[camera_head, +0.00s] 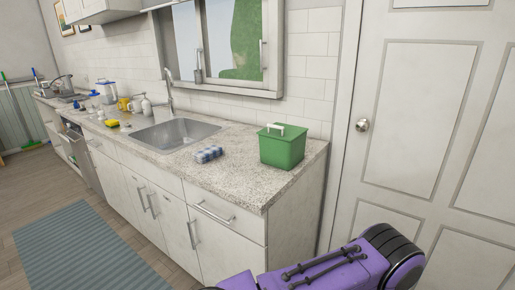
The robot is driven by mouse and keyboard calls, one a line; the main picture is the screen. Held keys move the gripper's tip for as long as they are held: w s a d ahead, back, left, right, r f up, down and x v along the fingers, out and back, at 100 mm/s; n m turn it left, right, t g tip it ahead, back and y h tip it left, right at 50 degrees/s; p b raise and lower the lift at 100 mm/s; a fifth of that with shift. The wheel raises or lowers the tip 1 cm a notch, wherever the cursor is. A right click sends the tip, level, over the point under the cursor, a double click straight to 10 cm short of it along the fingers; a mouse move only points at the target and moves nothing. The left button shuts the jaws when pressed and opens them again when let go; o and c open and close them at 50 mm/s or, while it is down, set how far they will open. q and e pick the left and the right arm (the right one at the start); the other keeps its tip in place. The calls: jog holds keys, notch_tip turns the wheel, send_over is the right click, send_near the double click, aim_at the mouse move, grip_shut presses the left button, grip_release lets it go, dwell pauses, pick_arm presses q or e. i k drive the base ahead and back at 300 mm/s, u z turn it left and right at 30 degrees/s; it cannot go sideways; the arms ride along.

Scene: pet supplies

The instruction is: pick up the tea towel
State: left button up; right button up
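A small folded blue-and-white checked cloth, which looks like the tea towel (208,154), lies on the speckled countertop (232,182). It sits between the sink (172,134) and a green lidded box (282,147). A purple and black part of my own body shows at the bottom right, below and away from the counter. Neither of my grippers can be made out in this view.
A faucet (169,90) rises behind the sink. A yellow sponge (113,123), bottles and mugs stand left of it. Cabinets with handles front the counter. A blue striped rug (85,250) lies on the floor. A closed white door (425,120) is at right.

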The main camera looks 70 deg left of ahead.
aim_at(204, 156)
jog(key=i, duration=0.6)
jog(key=u, duration=3.2)
